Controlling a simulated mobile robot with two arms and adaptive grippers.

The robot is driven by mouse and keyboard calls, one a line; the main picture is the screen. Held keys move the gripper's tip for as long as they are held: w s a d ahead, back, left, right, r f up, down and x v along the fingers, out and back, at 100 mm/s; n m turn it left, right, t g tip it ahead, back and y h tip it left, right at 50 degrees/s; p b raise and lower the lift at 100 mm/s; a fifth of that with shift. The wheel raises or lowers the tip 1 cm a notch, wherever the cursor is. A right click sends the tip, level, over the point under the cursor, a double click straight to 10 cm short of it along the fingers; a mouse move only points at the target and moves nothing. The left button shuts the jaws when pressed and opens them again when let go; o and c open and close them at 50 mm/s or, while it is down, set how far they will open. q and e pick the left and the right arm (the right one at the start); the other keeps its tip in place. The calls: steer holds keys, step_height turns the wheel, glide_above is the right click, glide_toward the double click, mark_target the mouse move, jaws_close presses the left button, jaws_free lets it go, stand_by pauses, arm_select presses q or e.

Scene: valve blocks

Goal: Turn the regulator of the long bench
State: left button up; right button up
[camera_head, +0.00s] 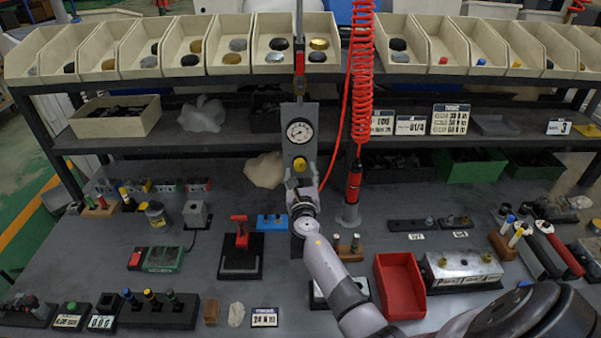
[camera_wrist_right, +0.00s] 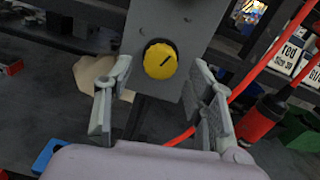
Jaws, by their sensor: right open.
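The regulator is a yellow round knob (camera_head: 299,165) on a grey upright plate (camera_head: 299,118), below a round pressure gauge (camera_head: 300,132). In the right wrist view the yellow knob (camera_wrist_right: 160,61) has a dark slanted mark on its face. My right gripper (camera_head: 300,187) is just below and in front of the knob. In the right wrist view the right gripper (camera_wrist_right: 158,105) is open, with one finger to each side of the knob and nothing between them. The fingers appear apart from the knob. My left gripper is not in view.
A red coiled hose (camera_head: 362,75) hangs right of the plate, ending in a red tool (camera_head: 353,182). Beige bins (camera_head: 135,48) line the top shelf.

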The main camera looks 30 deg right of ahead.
steer(key=shift+x, duration=0.75)
steer(key=shift+c, duration=0.4)
steer(key=c, duration=1.1)
